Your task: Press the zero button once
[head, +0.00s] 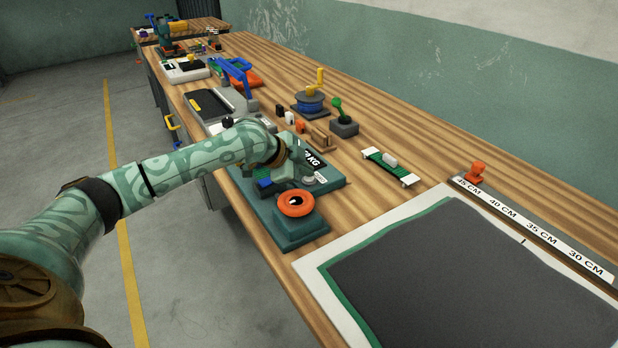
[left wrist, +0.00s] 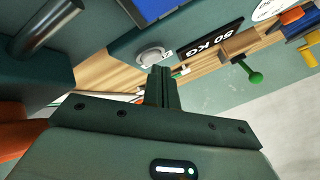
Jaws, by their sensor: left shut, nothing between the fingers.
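The scale (head: 330,181) is a dark green unit on the bench with a black and white KG label (head: 314,160). My left gripper (head: 303,177) is over the scale, shut and empty. In the left wrist view its closed fingers (left wrist: 160,76) point at the button's near edge. I cannot tell whether they touch it. My right gripper is not in view.
An orange ring (head: 296,203) sits on a green block at the bench's front edge. A dark mat (head: 470,285) lies to the right.

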